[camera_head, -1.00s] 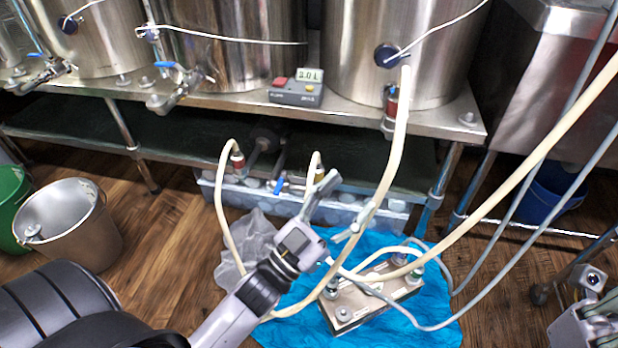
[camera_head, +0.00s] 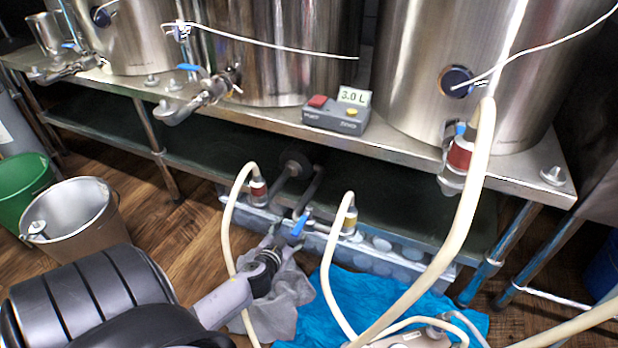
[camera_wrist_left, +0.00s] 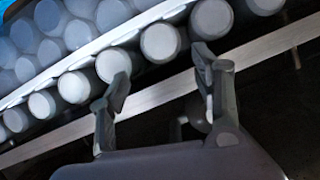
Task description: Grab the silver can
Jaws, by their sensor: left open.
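Several pale, silvery round can ends (camera_wrist_left: 160,43) show in rows in the left wrist view. I cannot tell which one is the silver can. In the head view, pale round tops (camera_head: 380,268) show in a low case under the steel table. My left gripper (camera_head: 280,238) is at the left part of this case, partly hidden among hoses and fittings. In the left wrist view my left gripper (camera_wrist_left: 161,72) is open, its two fingers pointing at the front row, with nothing clearly between them. My right gripper is out of view.
Pale hoses (camera_head: 232,215) with red and yellow fittings hang around the left gripper. A grey cloth (camera_head: 275,305) and blue cloth (camera_head: 350,300) lie on the floor. A metal bucket (camera_head: 85,235) and green bucket (camera_head: 22,185) stand left.

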